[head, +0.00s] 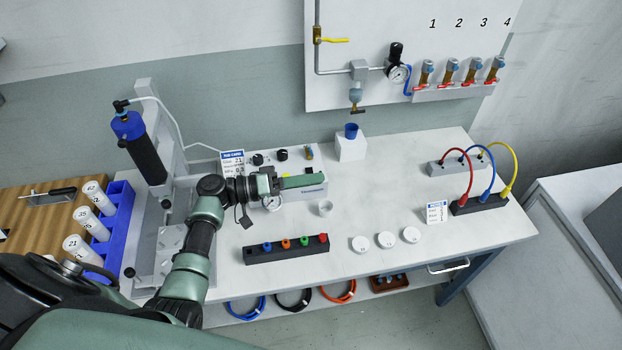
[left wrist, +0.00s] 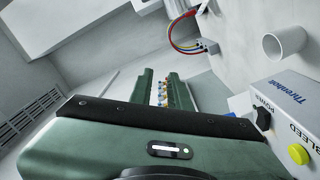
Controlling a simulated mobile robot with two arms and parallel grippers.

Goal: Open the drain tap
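The drain tap (head: 358,110) looks like the small dark handle under the blue-grey filter bowl (head: 356,95) on the white wall panel. A blue cup (head: 351,131) stands below it on a white block (head: 351,148). My left gripper (head: 318,180) is over the bench, below and left of the cup in the head view, pointing right. It is apart from the tap. In the left wrist view its two green fingers (left wrist: 163,92) stand apart with nothing held between them. The tap is not clearly visible in that view. My right gripper is not in view.
The panel (head: 330,90) carries a yellow-handled valve (head: 335,40), a gauge (head: 398,74) and several numbered red-handled valves. A white device (head: 312,190) lies under my left gripper. A dark rack (head: 286,250) and white caps (head: 386,240) are nearer.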

